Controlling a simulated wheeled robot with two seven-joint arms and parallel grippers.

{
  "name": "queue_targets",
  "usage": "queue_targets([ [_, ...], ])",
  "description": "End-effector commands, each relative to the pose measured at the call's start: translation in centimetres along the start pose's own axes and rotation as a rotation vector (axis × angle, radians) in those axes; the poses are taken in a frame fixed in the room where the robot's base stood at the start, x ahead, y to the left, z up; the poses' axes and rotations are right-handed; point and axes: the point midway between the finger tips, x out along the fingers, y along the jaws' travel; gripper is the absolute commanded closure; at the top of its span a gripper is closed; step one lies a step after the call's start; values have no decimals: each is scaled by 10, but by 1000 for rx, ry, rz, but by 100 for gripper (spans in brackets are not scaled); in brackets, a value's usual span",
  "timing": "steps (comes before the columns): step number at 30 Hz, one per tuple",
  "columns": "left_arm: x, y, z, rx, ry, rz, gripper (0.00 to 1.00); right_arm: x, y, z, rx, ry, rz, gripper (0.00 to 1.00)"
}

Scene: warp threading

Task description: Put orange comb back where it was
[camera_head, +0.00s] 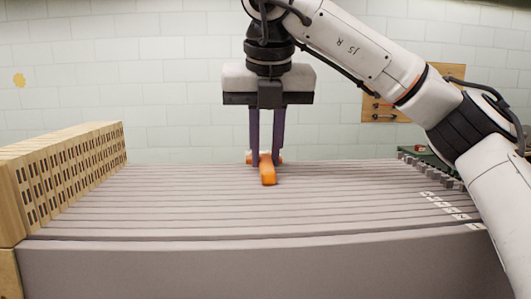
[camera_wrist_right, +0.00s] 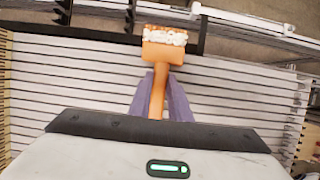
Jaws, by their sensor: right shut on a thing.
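The orange comb (camera_head: 267,172) is between the fingers of my right gripper (camera_head: 266,158), just over the far part of the grey ridged surface (camera_head: 200,215). In the right wrist view the comb (camera_wrist_right: 164,54) has a wide orange head with a pale, bristly strip along its far edge, and a narrow handle running back between the purple fingers (camera_wrist_right: 160,98). My right gripper is shut on this handle. I cannot tell whether the comb touches the ridges. My left gripper is not in view.
A wooden block with rows of slots (camera_head: 75,170) stands along the left edge. Small white labelled tiles (camera_head: 445,205) lie at the right of the ridges. A wooden board (camera_head: 385,107) hangs on the tiled back wall. The middle of the ridged surface is clear.

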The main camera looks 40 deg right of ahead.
Motion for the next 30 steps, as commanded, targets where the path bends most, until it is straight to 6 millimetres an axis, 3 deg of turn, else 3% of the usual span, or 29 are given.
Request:
queue_targets([
  [8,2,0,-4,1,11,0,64,2,0,-1,0,0,0,100],
  [9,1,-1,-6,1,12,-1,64,1,0,-1,0,0,0,78],
  [12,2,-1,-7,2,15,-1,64,1,0,-1,0,0,0,64],
  [23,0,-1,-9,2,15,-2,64,-5,0,1,0,-1,1,64],
  [30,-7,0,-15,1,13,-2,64,-49,0,2,0,-7,1,64],
])
